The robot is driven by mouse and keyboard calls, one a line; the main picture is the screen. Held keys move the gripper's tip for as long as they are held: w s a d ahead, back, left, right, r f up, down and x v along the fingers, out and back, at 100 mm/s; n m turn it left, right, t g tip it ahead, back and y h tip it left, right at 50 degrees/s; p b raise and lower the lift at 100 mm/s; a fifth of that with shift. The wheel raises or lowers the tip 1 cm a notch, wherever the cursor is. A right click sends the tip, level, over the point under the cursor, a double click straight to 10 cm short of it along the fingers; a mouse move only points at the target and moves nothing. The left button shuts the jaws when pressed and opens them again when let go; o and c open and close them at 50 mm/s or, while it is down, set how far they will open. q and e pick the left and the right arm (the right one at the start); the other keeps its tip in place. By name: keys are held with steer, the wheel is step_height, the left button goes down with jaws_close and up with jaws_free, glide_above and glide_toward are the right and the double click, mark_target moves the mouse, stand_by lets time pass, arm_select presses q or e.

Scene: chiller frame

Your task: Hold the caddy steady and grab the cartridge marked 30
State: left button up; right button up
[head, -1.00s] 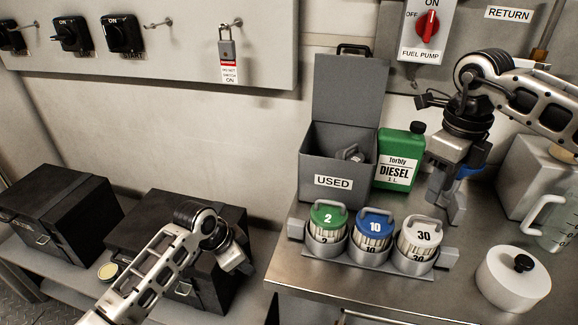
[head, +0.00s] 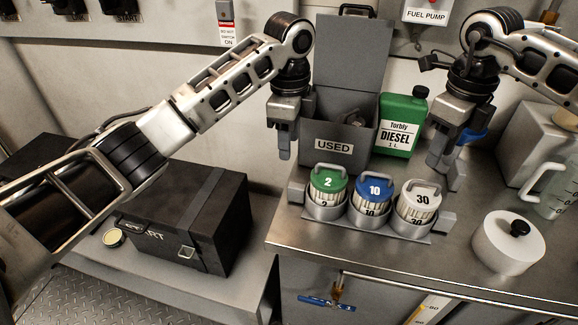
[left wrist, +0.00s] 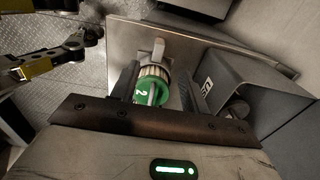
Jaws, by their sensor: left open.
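The caddy (head: 387,233) is a grey metal holder on the bench with a block handle at each end. Its three cups hold upright cartridges: green 2 (head: 328,182), blue 10 (head: 375,188) and white 30 (head: 420,195) at the right. My left gripper (head: 285,154) is open and empty, above and behind the caddy's left handle (head: 296,190). In the left wrist view the green cartridge (left wrist: 150,91) shows between the fingers, below them. My right gripper (head: 445,178) looks open and empty, behind and above the caddy's right end, apart from the white cartridge.
A grey open-lidded bin marked USED (head: 345,160) and a green diesel can (head: 402,125) stand behind the caddy. A white lidded pot (head: 505,243) and a clear jug (head: 548,190) are at the right. A black case (head: 190,215) sits on the lower shelf at left.

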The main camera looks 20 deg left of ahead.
mark_target(426, 185)
arm_select(q)
step_height(426, 185, down, 14)
steer(key=shift+f, duration=0.15)
stand_by(0.3)
jaws_close()
arm_select(e)
steer(key=o, duration=1.3)
steer(key=shift+w+d+m, duration=0.1)
steer(key=shift+w+m, duration=0.1)
steer(key=shift+m, duration=0.4)
steer(key=shift+f, duration=0.15)
step_height(426, 185, down, 6)
steer(key=shift+f, duration=0.2)
steer(key=shift+s+f, duration=0.2)
steer(key=shift+f, duration=2.4)
